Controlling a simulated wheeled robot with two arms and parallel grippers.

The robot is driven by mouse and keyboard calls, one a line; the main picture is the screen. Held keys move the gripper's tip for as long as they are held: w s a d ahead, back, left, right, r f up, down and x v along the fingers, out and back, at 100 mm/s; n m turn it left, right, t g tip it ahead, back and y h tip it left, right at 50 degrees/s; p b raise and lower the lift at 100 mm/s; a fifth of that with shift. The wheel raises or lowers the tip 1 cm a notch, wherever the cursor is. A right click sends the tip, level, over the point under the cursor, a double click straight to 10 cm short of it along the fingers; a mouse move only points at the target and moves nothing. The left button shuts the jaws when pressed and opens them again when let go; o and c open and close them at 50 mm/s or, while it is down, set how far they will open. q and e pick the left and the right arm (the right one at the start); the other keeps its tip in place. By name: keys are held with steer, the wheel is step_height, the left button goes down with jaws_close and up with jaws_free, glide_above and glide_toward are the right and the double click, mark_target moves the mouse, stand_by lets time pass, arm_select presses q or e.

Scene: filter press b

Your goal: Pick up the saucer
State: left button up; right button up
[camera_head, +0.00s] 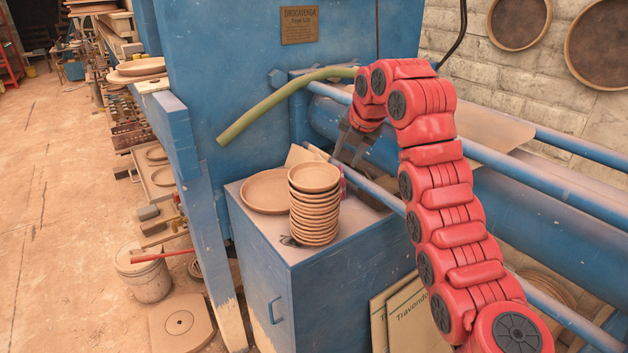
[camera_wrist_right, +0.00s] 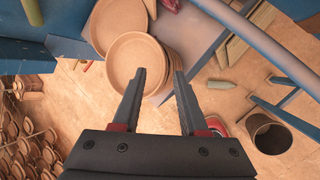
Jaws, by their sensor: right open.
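A stack of round terracotta saucers (camera_head: 314,215) stands on the blue cabinet's top, with the top saucer (camera_head: 314,176) lying level. A wider, shallow clay saucer (camera_head: 260,190) lies behind it to the left, partly hidden by the stack. My right gripper (camera_head: 347,160) is open and empty, above and just right of the stack, apart from it. In the wrist view the right gripper's fingers (camera_wrist_right: 160,74) point toward the stack's top saucer (camera_wrist_right: 134,62), with the left finger overlapping its rim in the picture. The wider saucer (camera_wrist_right: 112,22) shows behind. My left gripper is not in view.
The blue cabinet (camera_head: 320,265) is narrow, with blue press rails (camera_head: 540,180) to its right. A green hose (camera_head: 270,110) arches above the stack. A small reddish object (camera_head: 343,185) sits right beside the stack. A bucket (camera_head: 145,275) stands on the floor at left.

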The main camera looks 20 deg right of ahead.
mark_target(339, 175)
steer(key=p+x, duration=0.6)
steer(key=x, duration=0.1)
steer(key=shift+s+f, duration=0.1)
steer(key=shift+f, duration=0.35)
jaws_close()
stand_by(1.2)
